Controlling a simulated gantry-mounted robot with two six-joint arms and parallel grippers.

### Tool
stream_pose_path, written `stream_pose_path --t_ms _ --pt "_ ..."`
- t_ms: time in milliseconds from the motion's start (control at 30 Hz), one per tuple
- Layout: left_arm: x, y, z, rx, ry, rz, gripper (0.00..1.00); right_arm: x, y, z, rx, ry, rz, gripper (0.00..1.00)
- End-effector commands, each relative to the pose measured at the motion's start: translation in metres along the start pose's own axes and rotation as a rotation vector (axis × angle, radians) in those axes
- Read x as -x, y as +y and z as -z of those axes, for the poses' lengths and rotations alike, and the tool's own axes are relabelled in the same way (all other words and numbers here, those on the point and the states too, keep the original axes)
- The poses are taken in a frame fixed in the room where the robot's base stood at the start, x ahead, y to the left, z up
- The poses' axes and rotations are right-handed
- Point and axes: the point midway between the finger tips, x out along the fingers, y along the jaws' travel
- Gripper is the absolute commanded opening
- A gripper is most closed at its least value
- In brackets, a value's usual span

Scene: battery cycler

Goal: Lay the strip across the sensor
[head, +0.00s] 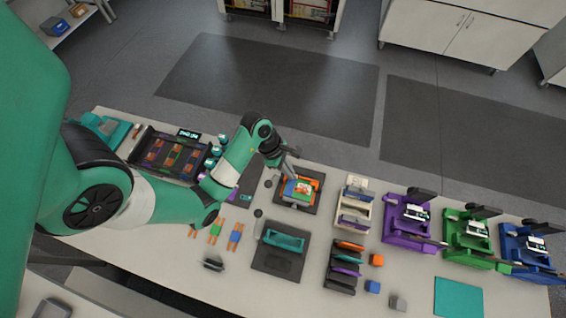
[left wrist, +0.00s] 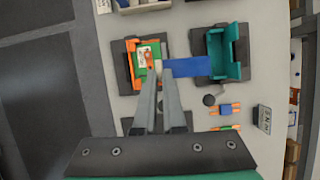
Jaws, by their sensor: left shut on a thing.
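My left gripper (head: 289,174) reaches down over an orange cradle (head: 316,184) on a dark mat. In the left wrist view its fingertips (left wrist: 163,72) are shut on one end of a flat blue strip (left wrist: 195,67), which points right toward a teal cradle (left wrist: 243,55). The strip also shows in the head view (head: 288,188). A green and white piece with some orange (head: 303,189), which may be the sensor, sits in the orange cradle, and it shows in the left wrist view too (left wrist: 142,57). I cannot tell whether the strip touches it. My right gripper is not in view.
The teal cradle (head: 284,239) stands on a dark mat in front of the orange one. Several small coloured parts lie left of it. A cream rack (head: 355,205) and purple (head: 408,235), green and blue stations stand to the right.

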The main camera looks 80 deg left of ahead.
Motion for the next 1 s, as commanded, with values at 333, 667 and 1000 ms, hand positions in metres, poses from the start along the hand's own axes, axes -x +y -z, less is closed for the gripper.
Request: stream_pose_path --t_ms 333,667,1000 --pt "-0.097 0.053 0.029 0.014 0.005 -0.018 0.00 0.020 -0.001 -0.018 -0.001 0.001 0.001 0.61" --pt "-0.126 0.071 0.041 0.022 0.009 -0.035 0.00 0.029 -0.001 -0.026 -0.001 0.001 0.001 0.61" --pt "-0.145 0.070 0.049 0.022 0.010 -0.033 0.00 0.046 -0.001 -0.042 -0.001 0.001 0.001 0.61"
